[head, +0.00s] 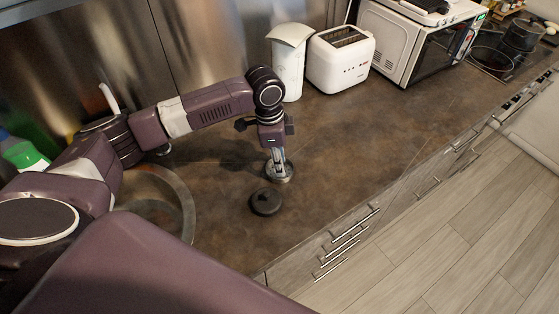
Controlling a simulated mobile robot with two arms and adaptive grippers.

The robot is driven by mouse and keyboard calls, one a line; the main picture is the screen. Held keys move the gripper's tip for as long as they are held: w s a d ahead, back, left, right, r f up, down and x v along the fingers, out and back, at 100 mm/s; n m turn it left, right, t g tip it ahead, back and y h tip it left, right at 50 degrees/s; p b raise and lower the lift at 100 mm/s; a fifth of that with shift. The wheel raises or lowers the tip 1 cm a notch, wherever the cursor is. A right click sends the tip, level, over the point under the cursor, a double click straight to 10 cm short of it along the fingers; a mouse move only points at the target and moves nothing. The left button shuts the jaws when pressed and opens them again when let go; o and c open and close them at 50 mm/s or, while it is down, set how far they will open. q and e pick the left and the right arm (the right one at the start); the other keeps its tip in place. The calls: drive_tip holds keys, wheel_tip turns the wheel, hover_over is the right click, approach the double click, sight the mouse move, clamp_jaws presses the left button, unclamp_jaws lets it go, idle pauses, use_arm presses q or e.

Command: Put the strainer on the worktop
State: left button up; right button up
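My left gripper (279,163) points down over the worktop (350,140), right of the sink. Its fingers are close together on the middle of a small round metallic piece, which looks like the strainer (287,176). The strainer is at or just above the worktop; I cannot tell whether it touches. The fingers hide part of its middle. My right gripper is not in view.
A dark round disc (265,202) lies just in front of the strainer. The round sink (186,205) is at the left, partly behind my arm. A white canister (288,65), toaster (341,62) and microwave (400,50) stand along the back. The worktop to the right is clear.

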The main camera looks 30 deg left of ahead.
sight(274, 172)
use_arm(q)
wheel_tip(274, 172, up, 12)
drive_tip(key=a+b, duration=0.1)
drive_tip(key=b, duration=0.1)
drive_tip(key=shift+s+a, duration=0.15)
drive_tip(key=shift+s, duration=0.15)
drive_tip(key=shift+r, duration=0.1)
